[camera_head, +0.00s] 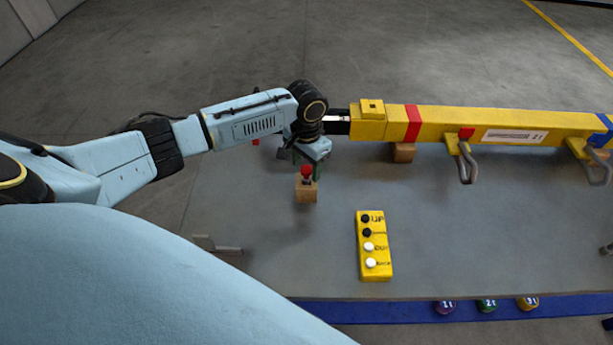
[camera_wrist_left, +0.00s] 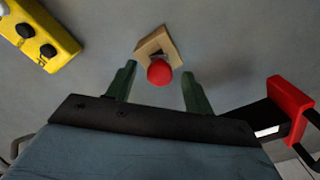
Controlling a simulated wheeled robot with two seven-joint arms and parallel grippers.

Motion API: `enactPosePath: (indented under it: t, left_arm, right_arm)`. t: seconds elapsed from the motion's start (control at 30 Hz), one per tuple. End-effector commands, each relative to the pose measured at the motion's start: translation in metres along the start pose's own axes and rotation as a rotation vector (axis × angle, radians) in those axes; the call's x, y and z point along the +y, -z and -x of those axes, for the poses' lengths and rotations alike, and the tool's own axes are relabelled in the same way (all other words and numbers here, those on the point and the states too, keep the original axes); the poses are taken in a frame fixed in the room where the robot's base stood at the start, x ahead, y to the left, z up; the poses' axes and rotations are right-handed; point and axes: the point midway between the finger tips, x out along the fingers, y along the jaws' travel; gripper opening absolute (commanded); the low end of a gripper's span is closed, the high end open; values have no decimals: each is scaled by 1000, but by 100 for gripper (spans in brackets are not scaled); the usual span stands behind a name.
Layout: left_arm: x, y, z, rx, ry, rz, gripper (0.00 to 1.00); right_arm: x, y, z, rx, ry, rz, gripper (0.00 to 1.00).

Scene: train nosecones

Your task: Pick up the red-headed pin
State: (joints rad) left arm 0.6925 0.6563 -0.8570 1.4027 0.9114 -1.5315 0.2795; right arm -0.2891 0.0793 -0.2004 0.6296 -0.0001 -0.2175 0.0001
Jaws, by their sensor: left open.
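The red-headed pin (camera_head: 306,171) stands upright in a small wooden block (camera_head: 306,192) on the grey table. In the left wrist view the red head (camera_wrist_left: 159,72) shows in front of the wooden block (camera_wrist_left: 157,44). My left gripper (camera_head: 308,160) is just behind the pin in the head view, close above the table. In the wrist view its two green fingers (camera_wrist_left: 156,86) are open, one on each side of the red head, with gaps between. The pin's shaft is mostly hidden. My right gripper is not in view.
A yellow beam (camera_head: 440,124) with red and blue bands and grey hooks lies across the back of the grey table (camera_head: 460,220). A yellow button box (camera_head: 374,246) is right of the pin. A blue strip (camera_head: 400,311) runs along the front.

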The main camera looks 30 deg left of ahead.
Motion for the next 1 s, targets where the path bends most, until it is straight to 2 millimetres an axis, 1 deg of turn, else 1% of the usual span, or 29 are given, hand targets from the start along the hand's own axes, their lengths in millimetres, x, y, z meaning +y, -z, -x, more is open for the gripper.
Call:
enactPosePath:
  t: [0.03, 0.17, 0.4, 0.43, 0.77, 1.0]
  left_arm:
    - [1, 0, -9, -2, -1, 0, 52]
    - [0, 0, -20, -1, -1, 0, 52]
    - [0, 0, -22, 0, 0, 0, 52]
    - [0, 0, -22, 0, 0, 0, 51]
    - [0, 0, -21, 1, 0, 0, 8]
    - [0, 0, -20, 2, 0, 0, 7]
  right_arm:
    - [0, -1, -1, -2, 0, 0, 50]
    - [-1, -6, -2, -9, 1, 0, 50]
    - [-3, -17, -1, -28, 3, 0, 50]
    - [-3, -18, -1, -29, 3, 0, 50]
    - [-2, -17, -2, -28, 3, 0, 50]
    - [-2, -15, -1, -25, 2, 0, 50]
